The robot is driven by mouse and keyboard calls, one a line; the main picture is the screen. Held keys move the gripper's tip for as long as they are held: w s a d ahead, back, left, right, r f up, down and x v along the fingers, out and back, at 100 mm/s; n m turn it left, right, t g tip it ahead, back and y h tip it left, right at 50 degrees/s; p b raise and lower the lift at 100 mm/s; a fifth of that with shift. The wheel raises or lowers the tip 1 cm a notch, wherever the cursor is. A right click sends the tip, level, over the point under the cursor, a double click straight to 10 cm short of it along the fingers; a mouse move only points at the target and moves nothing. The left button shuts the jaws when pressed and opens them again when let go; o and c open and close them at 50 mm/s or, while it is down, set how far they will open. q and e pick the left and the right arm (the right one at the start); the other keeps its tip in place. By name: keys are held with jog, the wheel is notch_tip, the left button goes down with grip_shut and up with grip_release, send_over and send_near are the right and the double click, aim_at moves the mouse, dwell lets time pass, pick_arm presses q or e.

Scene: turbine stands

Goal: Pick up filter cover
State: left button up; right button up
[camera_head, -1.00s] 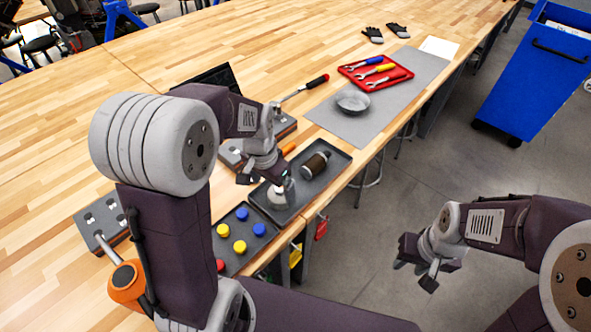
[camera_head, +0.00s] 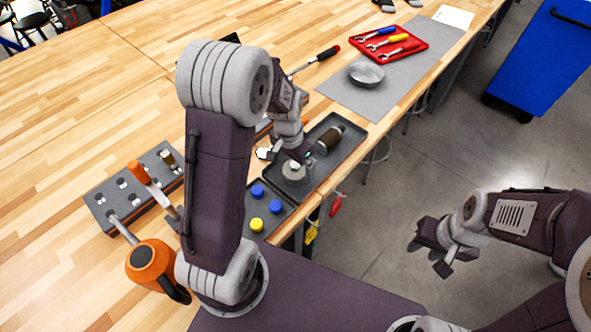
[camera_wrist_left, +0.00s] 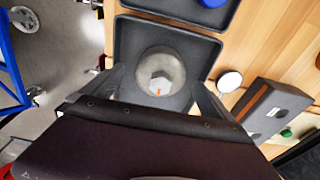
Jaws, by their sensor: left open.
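The filter cover (camera_head: 296,174) is a grey round cap with a hex knob on top. It sits in the near end of a dark tray (camera_head: 318,180); it also shows in the left wrist view (camera_wrist_left: 160,72). My left gripper (camera_head: 298,160) is open and points down over the cover. In the left wrist view its fingers (camera_wrist_left: 160,90) lie on either side of the cover, with no clear contact. My arm partly hides this area in the head view. My right gripper (camera_head: 430,258) appears open and empty, off the table over the floor.
A dark brown cylinder (camera_head: 329,140) lies in the same tray. A tray with blue and yellow caps (camera_head: 257,191) is beside it. A tool block (camera_head: 122,203) and an orange tool (camera_head: 150,265) are left. A metal bowl (camera_head: 366,74) and red wrench tray (camera_head: 408,47) are farther back.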

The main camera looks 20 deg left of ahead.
aim_at(295, 165)
pick_arm(q)
jog(key=f, duration=0.3)
jog(key=shift+w+f, duration=0.1)
jog(key=shift+w, duration=0.1)
grip_shut()
notch_tip(295, 165, up, 5)
jog(key=shift+w+f, duration=0.15)
jog(key=shift+f, duration=0.05)
jog(key=w+d+r, duration=0.4)
jog(key=d+r, duration=0.2)
jog(key=d, duration=0.4)
jog(key=shift+w+d+r, duration=0.3)
